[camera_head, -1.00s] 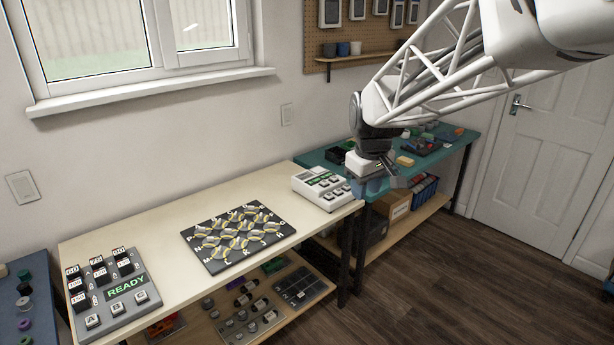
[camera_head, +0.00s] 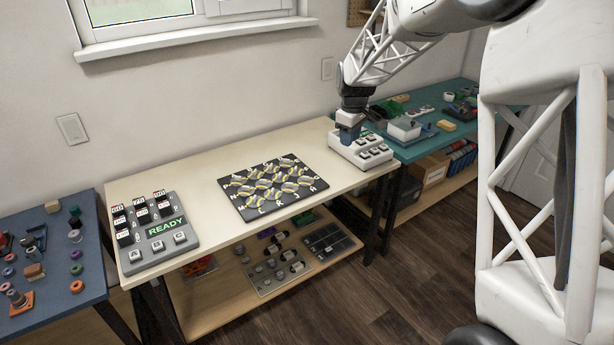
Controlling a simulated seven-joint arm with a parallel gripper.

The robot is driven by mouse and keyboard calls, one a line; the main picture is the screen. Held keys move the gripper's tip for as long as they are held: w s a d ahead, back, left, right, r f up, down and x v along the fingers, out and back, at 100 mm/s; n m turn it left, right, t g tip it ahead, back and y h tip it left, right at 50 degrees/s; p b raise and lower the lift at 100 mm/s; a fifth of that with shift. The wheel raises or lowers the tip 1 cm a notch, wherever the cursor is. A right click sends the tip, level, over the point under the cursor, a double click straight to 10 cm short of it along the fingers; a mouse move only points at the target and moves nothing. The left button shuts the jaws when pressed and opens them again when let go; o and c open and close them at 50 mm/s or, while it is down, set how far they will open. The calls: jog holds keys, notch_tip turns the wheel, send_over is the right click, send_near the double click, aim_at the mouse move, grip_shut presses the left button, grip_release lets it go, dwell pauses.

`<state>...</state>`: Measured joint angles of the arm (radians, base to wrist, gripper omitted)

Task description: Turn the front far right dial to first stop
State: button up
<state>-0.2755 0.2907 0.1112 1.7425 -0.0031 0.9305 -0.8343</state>
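A black board (camera_head: 236,211) with several silver and yellow dials and white letters lies flat on the cream table, right of its middle. The front far right dial (camera_head: 305,181) is at the board's right front; its setting is too small to read. My gripper (camera_head: 351,133) points down at the left back of a white button box (camera_head: 372,152), to the right of the board and apart from the dials. Its fingertips are too small and dark to tell whether they are open or shut.
A grey panel with a green READY screen (camera_head: 165,227) stands at the cream table's (camera_head: 210,160) left end. A blue table (camera_head: 60,275) with small parts is at left, a teal table (camera_head: 420,145) at right. The lower shelf (camera_head: 215,305) holds a knob panel.

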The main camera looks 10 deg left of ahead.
jog(key=w+a+f+n, duration=0.3)
jog(key=w+a+f, duration=0.5)
jog(key=f, duration=0.1)
jog(key=n, duration=0.2)
send_over(306, 177)
jog(key=shift+g, duration=0.4)
notch_tip(306, 177, down, 10)
jog(key=shift+w+r, duration=0.15)
jog(key=shift+f, duration=3.9)
jog(key=shift+c, duration=0.4)
grip_shut()
